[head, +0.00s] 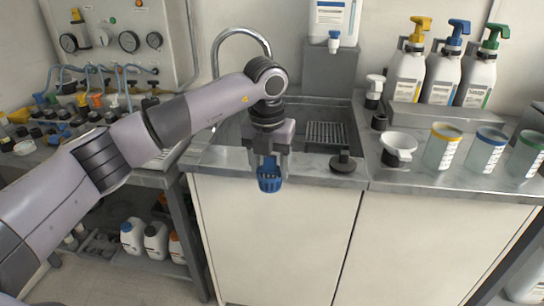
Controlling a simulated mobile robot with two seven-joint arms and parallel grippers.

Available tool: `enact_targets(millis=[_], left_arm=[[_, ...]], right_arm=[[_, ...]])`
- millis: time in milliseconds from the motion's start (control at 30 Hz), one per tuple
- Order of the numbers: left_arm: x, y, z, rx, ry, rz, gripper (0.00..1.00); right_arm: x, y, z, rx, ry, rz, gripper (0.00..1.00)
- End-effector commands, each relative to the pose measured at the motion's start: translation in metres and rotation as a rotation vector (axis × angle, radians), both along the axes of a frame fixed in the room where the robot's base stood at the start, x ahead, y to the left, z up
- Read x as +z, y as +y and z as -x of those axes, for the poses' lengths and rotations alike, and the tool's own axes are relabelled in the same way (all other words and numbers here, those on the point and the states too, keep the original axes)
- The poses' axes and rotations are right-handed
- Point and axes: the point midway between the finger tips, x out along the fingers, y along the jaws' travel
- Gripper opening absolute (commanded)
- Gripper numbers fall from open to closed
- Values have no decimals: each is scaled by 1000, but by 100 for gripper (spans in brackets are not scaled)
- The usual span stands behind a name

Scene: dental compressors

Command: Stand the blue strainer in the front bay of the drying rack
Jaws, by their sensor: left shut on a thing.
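My left gripper (269,160) points down in front of the sink's front edge. It is shut on the blue strainer (269,181), a small slotted blue basket that hangs below the fingers in front of the white cabinet door. The fingers hide the upper part of the strainer. I cannot clearly make out the drying rack or its front bay; a pale slatted piece (163,158) shows at the counter's edge left of the sink, partly behind my arm. My right gripper is not in view.
The steel sink (235,133) has a dark grid (326,133) inside and a black stopper (343,162) on its front rim. A white funnel (399,145), several coloured-rim beakers (442,148) and pump bottles (407,75) crowd the right counter. Small fittings (60,115) crowd the left.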

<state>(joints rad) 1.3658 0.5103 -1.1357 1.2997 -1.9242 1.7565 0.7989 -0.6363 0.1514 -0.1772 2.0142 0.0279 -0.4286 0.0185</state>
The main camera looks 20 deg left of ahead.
Motion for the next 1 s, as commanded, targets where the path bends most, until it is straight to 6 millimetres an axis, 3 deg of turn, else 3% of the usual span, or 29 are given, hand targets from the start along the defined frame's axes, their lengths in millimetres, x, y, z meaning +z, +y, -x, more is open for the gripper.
enact_targets(millis=[1000], left_arm=[[-25, -3, 81, -2102, -2, -2, 25]], right_arm=[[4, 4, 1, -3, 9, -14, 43]])
